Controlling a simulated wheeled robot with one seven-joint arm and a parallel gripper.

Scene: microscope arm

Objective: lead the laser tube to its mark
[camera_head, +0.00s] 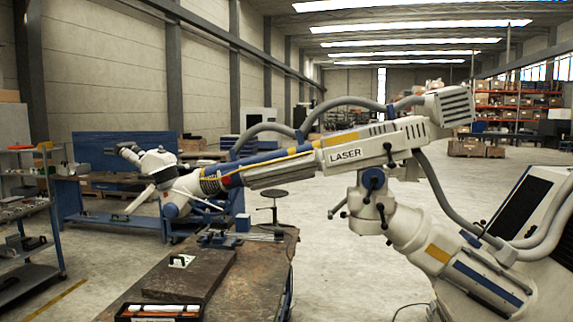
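The laser tube (345,154) is a long cream-white beam lettered LASER, with blue and yellow parts. It slopes down from upper right to lower left above the workbench. A joint with dark knobs (373,182) carries it from below on a white column. A white head with eyepieces (158,163) sits at its left end, clear of the bench top. A small pale piece with a dark handle (181,261) lies on a dark slab on the bench; I cannot tell whether it is the mark. No other mark is clear. My gripper is not in view.
The brown workbench (262,262) holds a dark slab (205,276), a blue vise (222,238) and an orange-black case (160,311). A stool (273,195) stands behind it. Grey hoses (440,188) loop around the beam. A shelf rack (22,215) stands left. Open floor lies behind.

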